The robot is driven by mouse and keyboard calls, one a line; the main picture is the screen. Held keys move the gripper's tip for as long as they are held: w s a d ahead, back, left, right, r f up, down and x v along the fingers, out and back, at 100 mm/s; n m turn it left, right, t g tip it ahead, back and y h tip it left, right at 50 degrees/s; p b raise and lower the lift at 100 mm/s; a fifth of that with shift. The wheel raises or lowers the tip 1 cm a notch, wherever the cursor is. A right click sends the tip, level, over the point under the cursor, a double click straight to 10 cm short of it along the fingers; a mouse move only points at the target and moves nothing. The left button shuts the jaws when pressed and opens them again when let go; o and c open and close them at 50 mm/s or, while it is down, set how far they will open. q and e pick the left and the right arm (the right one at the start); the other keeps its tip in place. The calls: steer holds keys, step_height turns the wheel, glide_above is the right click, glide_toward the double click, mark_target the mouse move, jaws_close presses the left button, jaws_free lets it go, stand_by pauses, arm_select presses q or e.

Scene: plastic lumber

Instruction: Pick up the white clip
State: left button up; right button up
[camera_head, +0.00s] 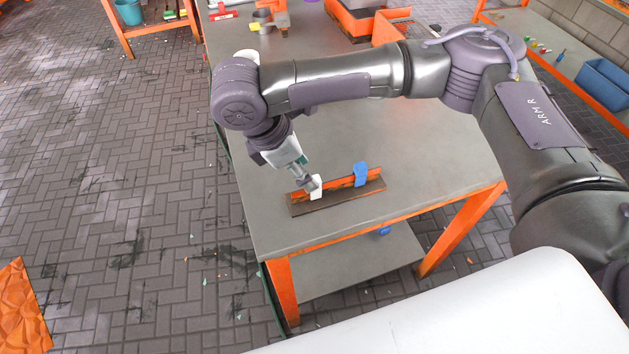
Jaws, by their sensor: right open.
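The white clip (317,188) is on an orange bar (338,182) that stands on a thin brown base on the grey table. A blue clip (361,174) is on the same bar, to the right of the white one. My right gripper (312,187) reaches down from the upper left and its fingertips are at the white clip, partly covering it. The fingers are open; I cannot tell whether they touch the clip. My left gripper is not in view.
The grey table (420,170) with orange legs is bare around the bar. Orange parts (355,22) lie at its far end. A blue bin (603,82) stands on a bench at the right. A teal bucket (128,12) is at the upper left.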

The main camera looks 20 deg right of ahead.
steer(key=x, duration=0.3)
steer(key=shift+w, duration=0.2)
steer(key=x, duration=0.3)
steer(key=shift+w+d+f+p, duration=0.15)
steer(key=shift+w+f+p, duration=0.15)
steer(key=shift+f+p, duration=0.1)
steer(key=shift+f, duration=0.1)
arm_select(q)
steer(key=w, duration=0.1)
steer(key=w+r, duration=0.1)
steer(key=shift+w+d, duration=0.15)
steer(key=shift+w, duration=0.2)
arm_select(e)
steer(key=c, duration=0.8)
